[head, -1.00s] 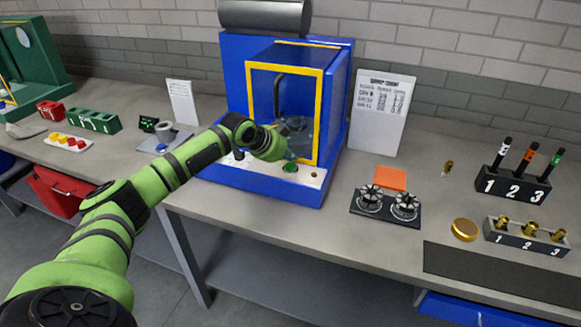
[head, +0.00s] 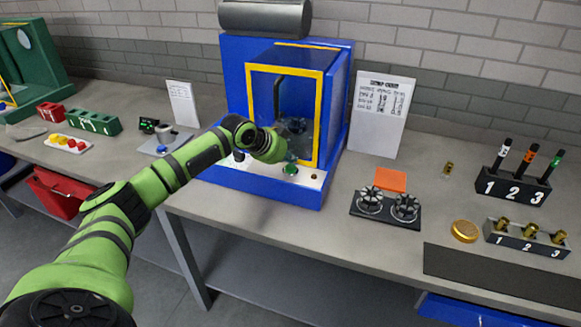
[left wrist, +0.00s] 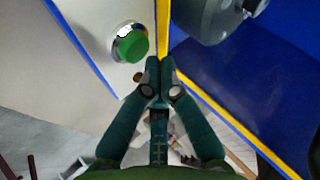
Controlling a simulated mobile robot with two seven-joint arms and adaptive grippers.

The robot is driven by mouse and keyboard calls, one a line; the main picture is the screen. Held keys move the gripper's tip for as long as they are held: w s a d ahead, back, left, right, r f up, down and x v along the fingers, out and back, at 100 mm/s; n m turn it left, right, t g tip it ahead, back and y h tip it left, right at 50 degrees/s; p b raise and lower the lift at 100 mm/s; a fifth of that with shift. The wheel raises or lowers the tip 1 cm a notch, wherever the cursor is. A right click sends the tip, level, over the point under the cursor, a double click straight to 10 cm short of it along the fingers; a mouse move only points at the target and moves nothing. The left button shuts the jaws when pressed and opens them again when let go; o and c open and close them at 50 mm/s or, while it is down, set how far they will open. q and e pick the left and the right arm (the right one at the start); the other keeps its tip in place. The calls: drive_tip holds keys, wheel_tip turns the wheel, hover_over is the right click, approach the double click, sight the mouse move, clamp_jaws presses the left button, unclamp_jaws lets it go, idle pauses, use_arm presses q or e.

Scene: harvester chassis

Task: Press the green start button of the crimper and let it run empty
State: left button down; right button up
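The crimper (head: 235,85) is a blue machine with a yellow-framed opening, on the grey bench. Its green start button (head: 291,169) sits on the pale front panel. In the left wrist view the button (left wrist: 131,45) is a green dome in a metal ring, up and left of my fingertips. My left gripper (head: 290,157) is just above the button in the head view. In the left wrist view its fingertips (left wrist: 160,72) are together with nothing between them, and they look apart from the button. My right gripper is out of view.
An instruction sheet (head: 381,112) stands right of the crimper. A black base with two round fixtures (head: 386,206) and an orange square (head: 390,179) lie to its right. A black numbered holder (head: 512,187) stands farther right. Green blocks (head: 93,122) are at the left.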

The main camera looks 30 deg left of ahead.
sight(289, 168)
use_arm(q)
drive_tip(key=shift+f, duration=0.45)
drive_tip(key=shift+f, duration=0.5)
idle(0.9)
drive_tip(key=shift+r, duration=0.1)
drive_tip(key=shift+r+p, duration=0.75)
drive_tip(key=shift+r, duration=0.05)
wheel_tip(289, 168, up, 5)
drive_tip(key=p, duration=0.4)
drive_tip(key=shift+r+p, duration=0.1)
drive_tip(key=shift+p, duration=0.2)
